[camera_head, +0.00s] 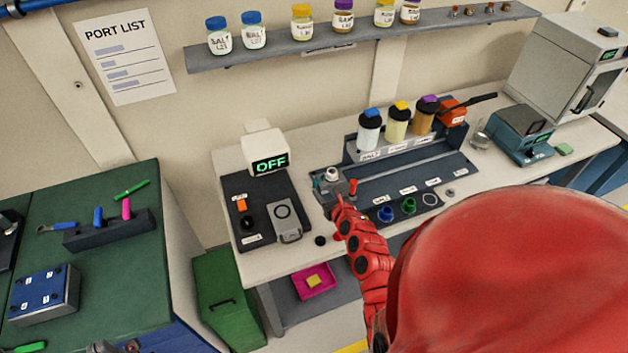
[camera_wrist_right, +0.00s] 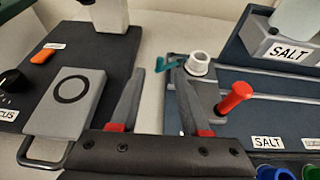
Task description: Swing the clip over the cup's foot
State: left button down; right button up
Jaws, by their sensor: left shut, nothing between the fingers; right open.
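The cup (camera_wrist_right: 198,63) is a small white ring-topped piece, upright on a grey block at the left end of a dark plate; it also shows in the head view (camera_head: 332,174). The teal clip (camera_wrist_right: 166,64) lies left of the cup, its arm pointing away from it; the right finger partly hides it. My right gripper (camera_wrist_right: 160,76) is open, its fingertips close to the clip; I cannot tell whether they touch. It also shows in the head view (camera_head: 343,196). My left gripper (camera_head: 118,347) is shut and empty at the bottom left edge, mostly cut off.
A red knob (camera_wrist_right: 236,96) stands just right of the right finger. A dark board (camera_wrist_right: 100,52) with a grey plate (camera_wrist_right: 68,104) lies left. A bottle rack (camera_head: 400,145) stands behind. Blue and green rings (camera_head: 386,214) lie to the right.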

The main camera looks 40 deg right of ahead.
aim_at(315, 182)
jog(key=b+x, duration=0.2)
jog(key=x, duration=0.6)
jog(key=shift+w+d+f, duration=0.1)
jog(key=shift+w, duration=0.25)
grip_shut()
